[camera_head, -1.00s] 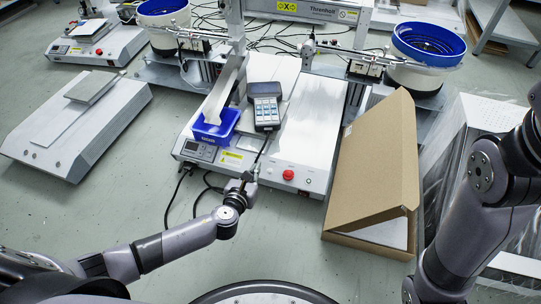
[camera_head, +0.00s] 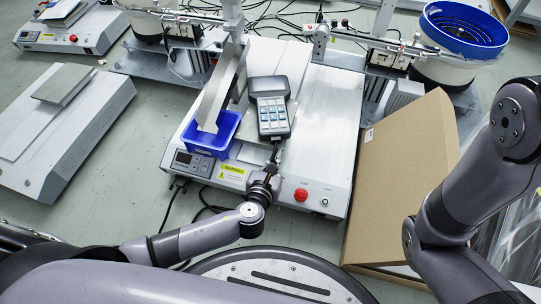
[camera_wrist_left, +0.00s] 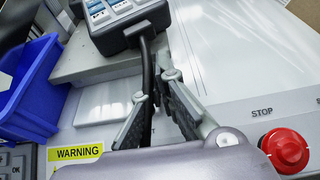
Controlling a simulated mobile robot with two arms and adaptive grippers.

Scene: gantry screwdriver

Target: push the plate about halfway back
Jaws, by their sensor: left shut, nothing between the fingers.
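The grey plate (camera_head: 246,136) lies on the white machine bed, partly hidden under a handheld controller. In the left wrist view its front edge (camera_wrist_left: 98,72) shows beyond my fingers. My left gripper (camera_head: 273,160) is over the front of the bed, its fingers pointing toward the plate and controller.
The controller (camera_head: 269,106) has a black cable passing by my left fingers. A blue bin (camera_head: 211,136) stands left of the plate. A red stop button (camera_head: 301,195) is at the bed's front right. A cardboard box (camera_head: 405,175) leans to the right.

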